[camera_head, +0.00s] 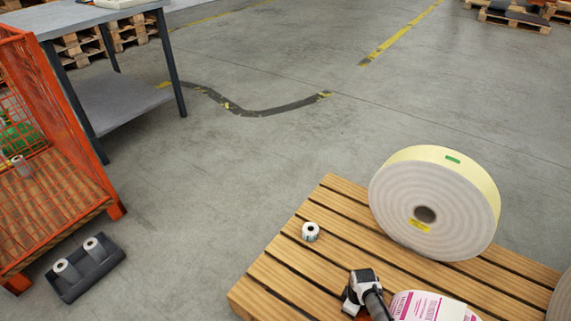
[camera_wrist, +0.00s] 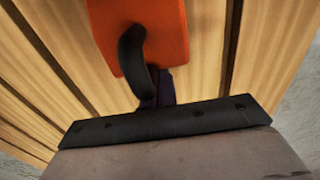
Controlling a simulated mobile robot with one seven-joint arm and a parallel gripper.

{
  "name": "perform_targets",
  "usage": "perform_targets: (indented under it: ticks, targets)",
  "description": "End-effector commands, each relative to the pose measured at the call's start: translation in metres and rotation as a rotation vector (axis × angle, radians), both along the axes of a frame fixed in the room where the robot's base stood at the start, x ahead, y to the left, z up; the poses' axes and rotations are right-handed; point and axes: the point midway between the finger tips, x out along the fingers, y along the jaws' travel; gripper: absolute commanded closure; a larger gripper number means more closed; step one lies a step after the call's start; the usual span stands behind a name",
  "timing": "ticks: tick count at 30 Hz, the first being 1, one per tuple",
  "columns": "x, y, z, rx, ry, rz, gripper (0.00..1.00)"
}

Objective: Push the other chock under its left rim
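A large roll (camera_head: 400,195) with a pale yellow outer face and a grey-white side stands upright on the slatted wooden pallet (camera_head: 275,275). I see no chock against its rim in the head view. An orange block (camera_wrist: 140,35) with a curved black handle (camera_wrist: 132,50) lies over wooden slats in the wrist view; it looks like a chock. My gripper (camera_head: 363,290) is at the lower middle of the head view, left of and in front of the large roll. Its fingertips cannot be made out, so its hold is unclear.
A small label roll (camera_head: 310,231) stands on the pallet's left part. A white and magenta roll (camera_head: 425,308) is right of my gripper. An orange mesh crate (camera_head: 45,170), a grey table (camera_head: 75,18) and a dark tray (camera_head: 85,268) stand left. The middle floor is clear.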

Motion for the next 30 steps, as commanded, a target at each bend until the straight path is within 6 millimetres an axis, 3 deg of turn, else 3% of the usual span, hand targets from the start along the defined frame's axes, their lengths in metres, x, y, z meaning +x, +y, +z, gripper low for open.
perform_targets:
  ticks: [1,30]
  targets:
    - [-0.005,-0.012,0.000,-0.012,0.007,-0.012,1.00]
    - [-0.019,-0.033,0.000,-0.013,0.008,-0.012,1.00]
